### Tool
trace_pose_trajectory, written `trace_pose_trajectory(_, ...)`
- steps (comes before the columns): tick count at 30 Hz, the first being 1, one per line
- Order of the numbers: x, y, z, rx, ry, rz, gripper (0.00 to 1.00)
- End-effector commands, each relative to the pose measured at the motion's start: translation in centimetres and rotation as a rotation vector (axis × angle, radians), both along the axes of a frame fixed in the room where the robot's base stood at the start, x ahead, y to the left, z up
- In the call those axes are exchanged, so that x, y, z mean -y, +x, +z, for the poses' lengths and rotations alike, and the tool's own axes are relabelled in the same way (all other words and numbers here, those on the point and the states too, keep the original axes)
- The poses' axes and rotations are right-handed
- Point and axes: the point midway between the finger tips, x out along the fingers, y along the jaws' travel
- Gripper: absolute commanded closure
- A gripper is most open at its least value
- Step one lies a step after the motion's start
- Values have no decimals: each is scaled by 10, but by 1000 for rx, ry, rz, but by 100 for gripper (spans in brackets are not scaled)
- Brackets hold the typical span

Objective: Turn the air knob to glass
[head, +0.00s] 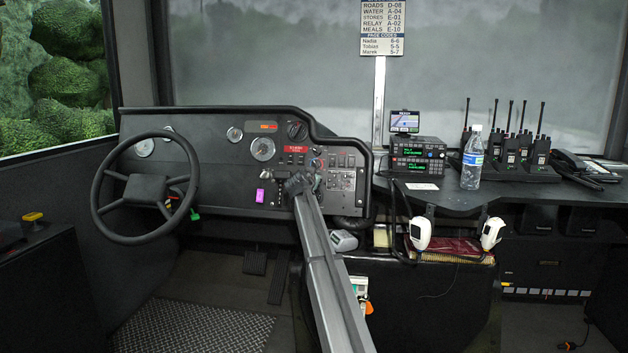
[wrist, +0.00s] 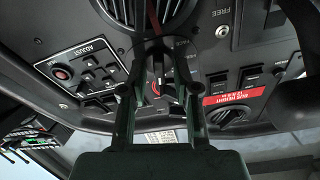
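A dark knob with a small red mark (wrist: 157,68) shows between my fingers in the wrist view. Printed words ring it, but I cannot read them surely, so I cannot confirm it is the air knob. My gripper (wrist: 158,48) is right at this knob, one finger on each side, with the tips drawn fairly close. I cannot tell whether they touch it. In the head view my gripper (head: 313,172) is at the right part of the dashboard (head: 215,180), and my arm hides part of the controls there.
A second dark knob (wrist: 234,116) sits beside a red label (wrist: 234,97). Switches marked ADJUST (wrist: 92,70) and a round vent (wrist: 145,12) are close to my fingers. The steering wheel (head: 97,192) is left. A radio (head: 418,156) and bottle (head: 472,160) stand right.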

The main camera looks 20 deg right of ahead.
Motion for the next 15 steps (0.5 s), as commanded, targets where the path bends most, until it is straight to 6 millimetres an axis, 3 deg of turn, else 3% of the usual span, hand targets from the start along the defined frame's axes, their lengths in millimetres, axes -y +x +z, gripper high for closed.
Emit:
trace_pose_trajectory(10, -1, -2, -1, -2, -1, 0, 64)
trace_pose_trajectory(15, -6, -12, 1, -2, -1, 0, 64)
